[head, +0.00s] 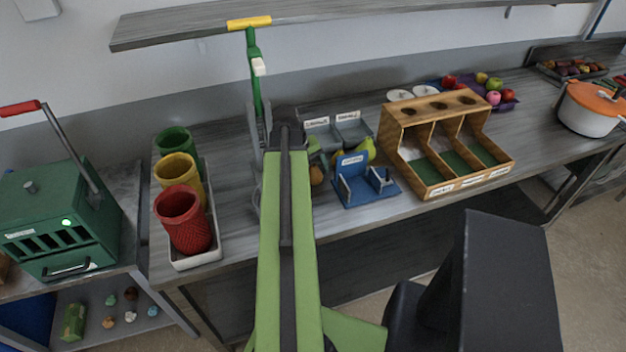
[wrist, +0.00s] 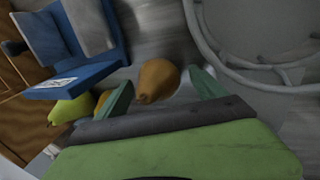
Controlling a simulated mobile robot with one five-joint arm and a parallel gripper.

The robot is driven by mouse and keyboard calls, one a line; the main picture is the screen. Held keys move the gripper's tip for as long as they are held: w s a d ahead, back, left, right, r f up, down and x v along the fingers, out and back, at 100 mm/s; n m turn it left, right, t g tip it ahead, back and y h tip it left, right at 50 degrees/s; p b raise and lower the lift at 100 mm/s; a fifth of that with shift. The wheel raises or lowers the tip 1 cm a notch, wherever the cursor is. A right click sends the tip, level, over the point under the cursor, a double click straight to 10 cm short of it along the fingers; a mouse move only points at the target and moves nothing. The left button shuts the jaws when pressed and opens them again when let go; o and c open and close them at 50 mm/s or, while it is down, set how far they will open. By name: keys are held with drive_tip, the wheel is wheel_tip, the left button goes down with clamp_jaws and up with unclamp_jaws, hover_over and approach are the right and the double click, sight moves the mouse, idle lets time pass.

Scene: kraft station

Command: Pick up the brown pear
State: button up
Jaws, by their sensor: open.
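The brown pear (wrist: 158,80) lies on the grey worktop in the wrist view. It sits between the two spread green fingers of my gripper (wrist: 162,88), with visible space at its right side. My gripper is open and does not hold it. In the head view the brown pear (head: 316,176) shows just right of my green arm, partly covered by it. A yellow-green pear (wrist: 72,109) lies to the left in the wrist view, with another brownish fruit (wrist: 102,98) partly hidden behind my left finger.
A blue stand (head: 362,182) is close to the right of the pear. Grey labelled trays (head: 338,128) stand behind, and a wooden bin (head: 391,117) is farther right.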

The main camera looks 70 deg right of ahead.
drive_tip(key=shift+r, duration=0.1)
drive_tip(key=c, duration=1.6)
drive_tip(key=shift+o, duration=0.2)
wheel_tip(320, 180, up, 10)
drive_tip(key=p, duration=1)
drive_tip(key=shift+r, duration=0.15)
drive_tip(key=shift+f+b, duration=0.35)
drive_tip(key=shift+f, duration=0.15)
drive_tip(key=shift+r, duration=0.1)
